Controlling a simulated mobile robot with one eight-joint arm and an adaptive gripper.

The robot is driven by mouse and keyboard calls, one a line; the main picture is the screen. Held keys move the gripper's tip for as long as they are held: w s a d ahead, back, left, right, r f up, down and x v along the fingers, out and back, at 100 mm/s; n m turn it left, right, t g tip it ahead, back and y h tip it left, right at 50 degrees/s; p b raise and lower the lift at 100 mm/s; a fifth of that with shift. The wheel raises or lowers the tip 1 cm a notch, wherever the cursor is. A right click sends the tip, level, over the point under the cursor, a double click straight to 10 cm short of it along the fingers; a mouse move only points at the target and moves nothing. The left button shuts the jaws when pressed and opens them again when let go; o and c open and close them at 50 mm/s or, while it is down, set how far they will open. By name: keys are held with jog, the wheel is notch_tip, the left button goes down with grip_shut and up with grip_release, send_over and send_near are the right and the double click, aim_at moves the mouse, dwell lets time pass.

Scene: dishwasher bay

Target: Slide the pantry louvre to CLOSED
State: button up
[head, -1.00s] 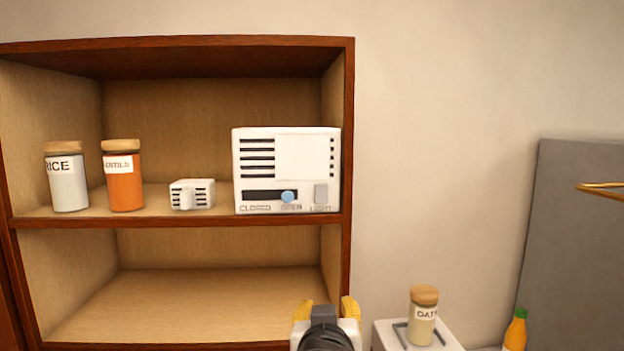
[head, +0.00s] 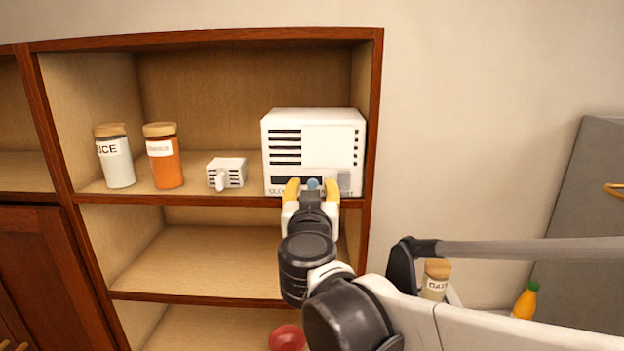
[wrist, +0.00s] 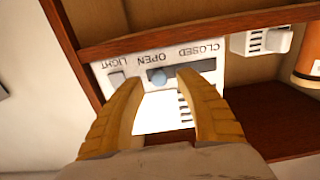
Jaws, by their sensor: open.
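The pantry louvre unit (head: 335,140) is a white box with dark slots, standing at the right end of the upper shelf. In the wrist view the picture is upside down; the knob (wrist: 158,77) is at the OPEN end of the slot, and the CLOSED label is at the slot's other end. My gripper (head: 312,186) is open, with its yellow fingers on either side of the knob in both views. I cannot tell whether either finger touches it.
A small white vented box (head: 227,172), an orange jar (head: 163,160) and a rice jar (head: 115,160) stand left on the same shelf. A light switch (wrist: 117,77) is beside the knob. The shelf edge (head: 220,201) runs just below the unit.

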aim_at(277, 179)
jog(key=shift+w, duration=1)
jog(key=shift+c, duration=0.5)
grip_shut()
jog(key=a+b, duration=0.1)
jog(key=a, duration=0.6)
jog(key=shift+w+a+b, duration=0.1)
jog(key=shift+a+b, duration=0.05)
jog(key=shift+b, duration=0.25)
jog(key=shift+o, duration=0.5)
grip_release()
jog(key=shift+a, duration=0.1)
